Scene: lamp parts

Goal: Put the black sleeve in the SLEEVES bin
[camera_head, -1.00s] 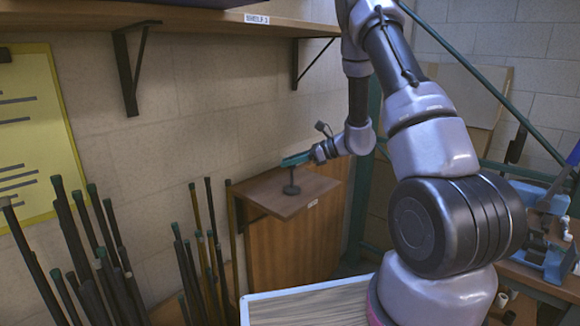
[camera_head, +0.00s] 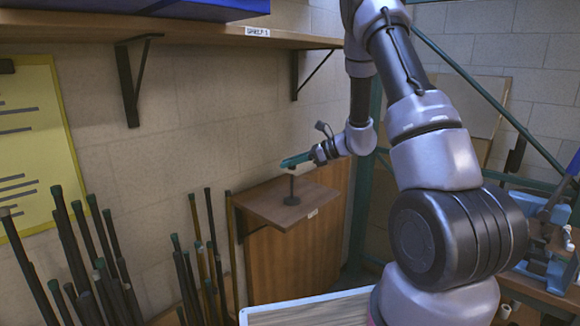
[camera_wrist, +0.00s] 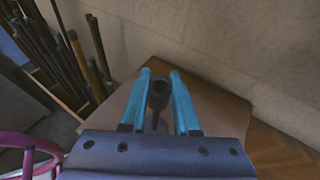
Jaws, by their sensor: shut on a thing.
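My gripper (camera_head: 284,163) is above a small wooden shelf, with its teal fingers level and pointing left in the head view. In the wrist view the two fingers (camera_wrist: 160,73) are on either side of a dark round piece (camera_wrist: 158,92), which looks like the black sleeve, and are shut on it. A thin black post on a round base (camera_head: 291,200) stands upright on the shelf directly under the fingers. I cannot tell whether the sleeve is still around the post, since the fingers hide its top. No bin marked SLEEVES shows.
The small wooden shelf (camera_head: 265,208) has a label too small to read. Long dark rods (camera_head: 105,240) stand upright to its left. A wall shelf (camera_head: 190,33) with a blue box (camera_head: 200,8) is above. A bench with a blue vise (camera_head: 545,235) is at the right.

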